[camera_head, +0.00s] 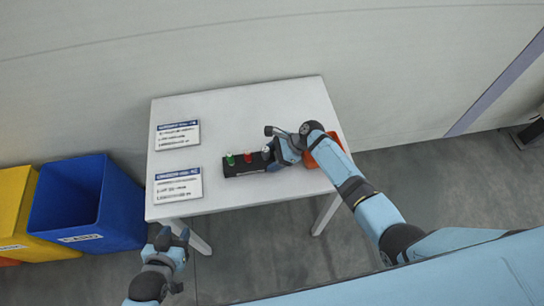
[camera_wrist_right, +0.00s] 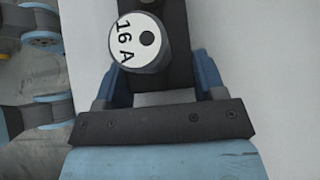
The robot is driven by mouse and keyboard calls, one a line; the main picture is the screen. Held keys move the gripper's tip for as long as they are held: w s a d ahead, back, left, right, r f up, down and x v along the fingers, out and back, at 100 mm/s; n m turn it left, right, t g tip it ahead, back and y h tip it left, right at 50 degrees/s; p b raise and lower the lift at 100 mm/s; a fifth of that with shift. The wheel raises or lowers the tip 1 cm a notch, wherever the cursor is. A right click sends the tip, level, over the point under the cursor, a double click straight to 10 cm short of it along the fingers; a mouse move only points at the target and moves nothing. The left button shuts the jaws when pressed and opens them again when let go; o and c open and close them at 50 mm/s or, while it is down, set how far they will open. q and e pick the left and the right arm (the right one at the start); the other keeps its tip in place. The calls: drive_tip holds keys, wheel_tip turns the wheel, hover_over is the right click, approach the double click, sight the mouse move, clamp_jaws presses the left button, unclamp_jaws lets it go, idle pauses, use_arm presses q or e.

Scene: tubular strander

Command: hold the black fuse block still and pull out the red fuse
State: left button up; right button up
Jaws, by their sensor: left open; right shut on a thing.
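The black fuse block (camera_head: 240,170) lies on the white table, with a green fuse (camera_head: 230,159), the red fuse (camera_head: 247,158) and a white fuse (camera_head: 266,153) in a row on top. My right gripper (camera_head: 276,160) is shut on the block's right end. In the right wrist view, its blue fingers (camera_wrist_right: 160,85) are on both sides of the block (camera_wrist_right: 180,50); the white fuse marked 16 A (camera_wrist_right: 136,42) is close by, and the red fuse is out of view. My left gripper (camera_head: 172,236) is open and empty, in front of the table's front left corner, away from the block.
An orange object (camera_head: 327,152) is on the table's right side, partly hidden by my right arm. Two printed signs (camera_head: 178,134) (camera_head: 178,186) lie at the table's left. Blue (camera_head: 87,205) and yellow (camera_head: 15,205) bins stand left. The table between signs and block is clear.

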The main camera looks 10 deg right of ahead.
use_arm(q)
drive_tip(key=shift+w, duration=0.1)
idle(0.3)
drive_tip(key=w+d+r+g+h, duration=0.15)
drive_tip(key=w+d+g, duration=0.4)
drive_tip(key=d, duration=0.75)
drive_tip(key=w+d+g+h, duration=0.2)
drive_tip(key=w+d, duration=0.6)
drive_tip(key=d, duration=0.4)
wheel_tip(320, 180, up, 3)
drive_tip(key=n+g+y, duration=0.3)
drive_tip(key=g+y, duration=0.1)
drive_tip(key=y, duration=0.3)
hover_over(247, 152)
drive_tip(key=shift+d+r+t+h, duration=0.15)
drive_tip(key=shift+t+h, duration=0.1)
drive_tip(key=shift+f, duration=4.45)
